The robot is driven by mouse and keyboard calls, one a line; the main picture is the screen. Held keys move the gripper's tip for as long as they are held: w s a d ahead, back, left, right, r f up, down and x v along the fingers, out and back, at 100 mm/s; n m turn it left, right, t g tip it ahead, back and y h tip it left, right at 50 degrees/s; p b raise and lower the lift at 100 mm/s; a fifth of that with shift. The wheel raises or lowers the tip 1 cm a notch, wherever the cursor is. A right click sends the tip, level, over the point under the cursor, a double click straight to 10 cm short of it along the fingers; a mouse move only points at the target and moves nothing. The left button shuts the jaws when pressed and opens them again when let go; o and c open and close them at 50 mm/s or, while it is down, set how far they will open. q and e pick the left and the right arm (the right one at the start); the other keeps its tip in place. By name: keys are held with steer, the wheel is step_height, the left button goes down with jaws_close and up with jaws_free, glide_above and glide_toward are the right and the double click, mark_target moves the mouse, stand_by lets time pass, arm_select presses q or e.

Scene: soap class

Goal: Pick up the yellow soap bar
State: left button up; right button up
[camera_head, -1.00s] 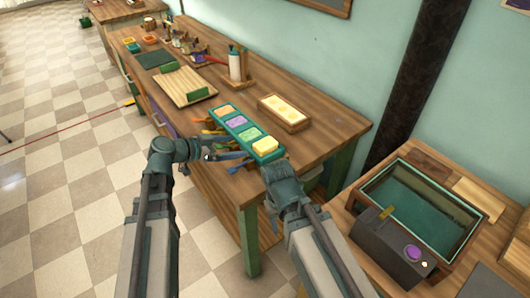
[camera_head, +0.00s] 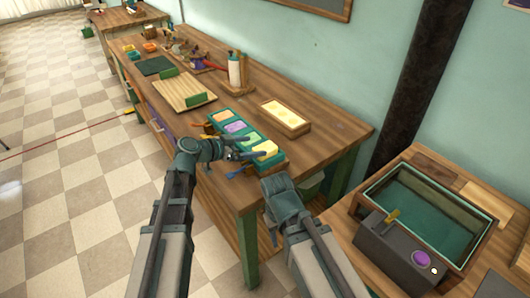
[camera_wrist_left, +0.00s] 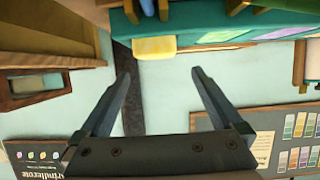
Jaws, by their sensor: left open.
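The yellow soap bar (camera_head: 266,148) sits at the near end of the teal soap tray (camera_head: 279,159), on the wooden workbench. My left gripper (camera_head: 247,150) is open and empty, just left of the bar and apart from it. In the left wrist view the yellow bar (camera_wrist_left: 155,45) shows beyond and above the gap between the open left fingers (camera_wrist_left: 160,73). My right arm ends at a wrist (camera_head: 281,192) in front of the bench; its fingers cannot be made out.
Orange, purple and green bars share the tray. A wooden mold with pale bars (camera_head: 285,116) stands behind it. A slatted wooden board (camera_head: 184,91) and a pump bottle (camera_head: 235,70) are farther back. A basin (camera_head: 425,213) is on the right table.

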mark_target(262, 149)
arm_select(q)
steer(key=shift+w+d+f+b, duration=0.1)
steer(key=shift+d+f+b, duration=0.15)
steer(key=shift+f+b, duration=0.25)
steer(key=b+x, duration=0.1)
steer(key=x, duration=0.1)
steer(key=b+x, duration=0.1)
steer(key=x, duration=0.1)
steer(key=shift+d+f, duration=0.1)
steer(key=shift+f, duration=0.4)
steer(key=c, duration=1.5)
